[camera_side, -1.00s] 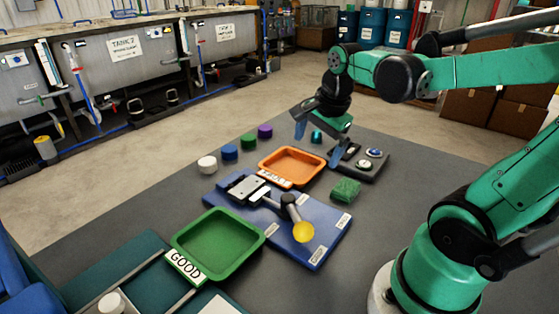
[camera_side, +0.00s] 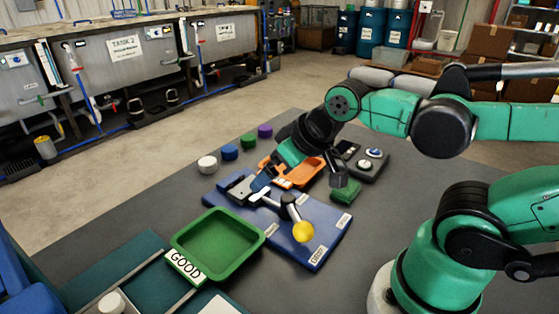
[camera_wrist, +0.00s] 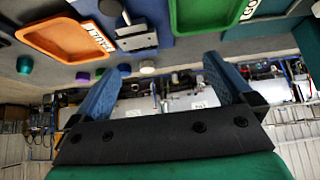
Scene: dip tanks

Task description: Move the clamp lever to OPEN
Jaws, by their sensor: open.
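The clamp fixture is a blue base plate (camera_side: 325,232) with a metal clamp block (camera_side: 240,188) at its left end. Its lever (camera_side: 290,207) has a grey arm and a yellow knob (camera_side: 303,231), which points toward the plate's front edge. White labels lie near the knob, too small to read surely. My gripper (camera_side: 264,180) is tilted, with blue fingers in front of the orange tray and close to the clamp block in the picture; contact cannot be told. In the wrist view my gripper (camera_wrist: 165,65) is open and empty, with the clamp block (camera_wrist: 138,40) beyond it.
An orange tray (camera_side: 317,171) stands behind the plate and a green tray (camera_side: 208,268) marked GOOD stands at front left. A green block (camera_side: 346,192) and a dark control box (camera_side: 372,166) are to the right. Several coloured pucks (camera_side: 229,152) line the back left.

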